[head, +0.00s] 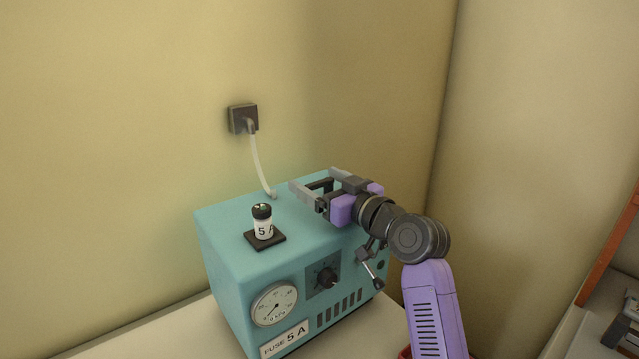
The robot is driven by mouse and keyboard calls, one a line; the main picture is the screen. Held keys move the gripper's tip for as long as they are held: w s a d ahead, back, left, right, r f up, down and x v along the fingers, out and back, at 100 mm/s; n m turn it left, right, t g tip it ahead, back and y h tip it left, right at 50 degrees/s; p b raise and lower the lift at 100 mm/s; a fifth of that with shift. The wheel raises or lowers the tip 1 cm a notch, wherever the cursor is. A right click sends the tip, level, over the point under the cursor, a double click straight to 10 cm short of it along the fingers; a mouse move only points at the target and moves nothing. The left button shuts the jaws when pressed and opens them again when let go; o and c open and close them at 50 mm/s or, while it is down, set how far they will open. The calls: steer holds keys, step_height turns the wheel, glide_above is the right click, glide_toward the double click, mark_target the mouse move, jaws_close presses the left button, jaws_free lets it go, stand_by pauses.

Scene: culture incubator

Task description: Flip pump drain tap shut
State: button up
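The pump is a teal box (232,262) with a gauge, a knob and vent slots on its front. A small tap with a silver lever (371,268) sits at the right of the front face. Its lever slants down and to the right, ending in a dark tip. My gripper (312,179) is over the back right of the pump's top, its two grey fingers spread apart with nothing between them. It is above and behind the tap, clear of the lever. My arm hides part of the pump's right side.
A white cable (258,165) runs from the wall socket (243,118) to the pump's back. Walls stand close behind and right. The bench (165,338) is bare at front left.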

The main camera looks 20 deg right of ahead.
steer(key=shift+s, duration=0.1)
steer(key=b+v, duration=0.1)
steer(key=v, duration=0.6)
steer(key=shift+s+d, duration=0.15)
steer(key=shift+s, duration=0.2)
stand_by(0.3)
